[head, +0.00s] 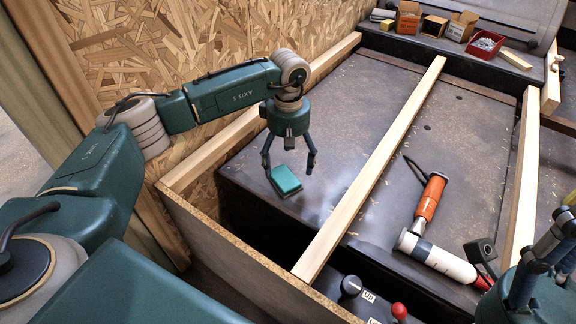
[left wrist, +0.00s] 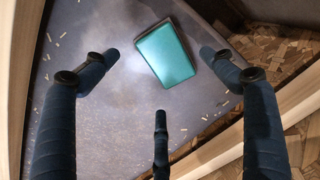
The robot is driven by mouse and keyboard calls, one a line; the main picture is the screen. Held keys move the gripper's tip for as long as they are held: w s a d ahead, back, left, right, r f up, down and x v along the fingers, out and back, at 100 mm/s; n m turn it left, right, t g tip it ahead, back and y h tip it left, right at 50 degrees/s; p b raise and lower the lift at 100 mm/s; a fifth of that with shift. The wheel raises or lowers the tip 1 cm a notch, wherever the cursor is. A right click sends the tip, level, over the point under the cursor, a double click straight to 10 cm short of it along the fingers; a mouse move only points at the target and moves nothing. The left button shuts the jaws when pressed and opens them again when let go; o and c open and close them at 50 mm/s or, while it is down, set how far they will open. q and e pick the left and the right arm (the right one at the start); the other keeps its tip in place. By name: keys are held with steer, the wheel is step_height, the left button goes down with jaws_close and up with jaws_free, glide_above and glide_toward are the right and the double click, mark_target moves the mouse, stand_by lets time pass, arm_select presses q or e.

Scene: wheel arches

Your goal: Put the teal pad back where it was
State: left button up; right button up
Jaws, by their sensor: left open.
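The teal pad (head: 286,180) is a small block with a teal top and dark sides. It lies on the dark grey surface near its front left corner. My left gripper (head: 288,168) hangs over it, pointing down, with its fingers spread and nothing held. In the left wrist view the teal pad (left wrist: 166,54) lies slightly tilted between the two upper fingertips, apart from them. The third finger (left wrist: 160,125) is below it in the picture. My right gripper (head: 545,258) is at the lower right edge, partly cut off.
Wooden strips (head: 375,170) cross the dark surface. A chipboard panel (head: 240,258) stands at the front left, beside a dark gap. An orange and white tool (head: 431,198) lies right of the middle strip. Boxes (head: 408,17) and a red bin (head: 485,44) stand at the back.

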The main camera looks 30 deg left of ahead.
mark_target(288, 176)
arm_select(q)
step_height(288, 176, up, 7)
steer(key=p, duration=0.2)
steer(key=shift+r, duration=0.15)
steer(key=shift+s, duration=0.1)
stand_by(0.3)
